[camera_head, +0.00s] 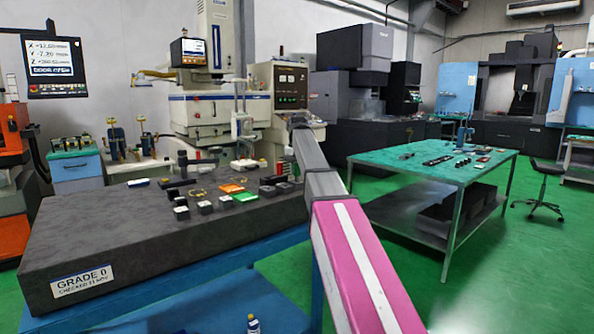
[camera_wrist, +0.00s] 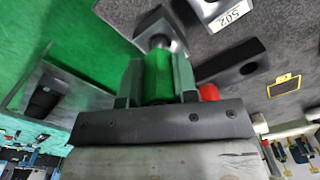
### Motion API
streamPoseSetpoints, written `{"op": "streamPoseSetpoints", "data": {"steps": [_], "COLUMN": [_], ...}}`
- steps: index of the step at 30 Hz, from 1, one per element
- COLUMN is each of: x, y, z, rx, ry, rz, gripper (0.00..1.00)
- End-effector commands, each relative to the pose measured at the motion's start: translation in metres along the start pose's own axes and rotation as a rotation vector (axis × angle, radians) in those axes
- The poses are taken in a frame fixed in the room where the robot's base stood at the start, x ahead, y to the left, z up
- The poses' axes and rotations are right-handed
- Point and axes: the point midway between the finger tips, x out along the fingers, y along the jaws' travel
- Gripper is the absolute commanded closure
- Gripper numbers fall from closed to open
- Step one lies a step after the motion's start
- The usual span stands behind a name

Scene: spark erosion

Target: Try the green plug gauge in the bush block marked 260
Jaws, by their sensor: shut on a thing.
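In the wrist view my gripper (camera_wrist: 158,66) is shut on the green plug gauge (camera_wrist: 158,78), whose green body lies between the two fingers. Just beyond the fingertips is a grey block-like shape (camera_wrist: 158,30). I cannot tell whether the gauge touches it. A dark block (camera_wrist: 212,8) beside it carries a white label that seems to read 502. No 260 mark can be read in either view. In the head view several small grey blocks (camera_head: 205,207) stand on the granite table, their marks too small to read. My gripper cannot be made out there.
The dark granite table (camera_head: 110,235) also holds an orange piece (camera_head: 231,188) and a green piece (camera_head: 245,197). In the wrist view a dark bar with a hole (camera_wrist: 235,70), a red piece (camera_wrist: 208,92) and a yellow-framed tag (camera_wrist: 284,84) lie close right. The granite's front left is bare.

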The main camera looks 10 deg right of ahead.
Motion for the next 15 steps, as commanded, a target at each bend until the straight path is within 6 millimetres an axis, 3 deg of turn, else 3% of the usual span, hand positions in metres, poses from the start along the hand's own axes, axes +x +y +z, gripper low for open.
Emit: {"op": "streamPoseSetpoints", "data": {"steps": [15], "x": [0.0054], "y": [0.0000], "z": [0.0000], "rx": [0.000], "ry": [0.000], "rz": [0.000], "gripper": [1.00]}}
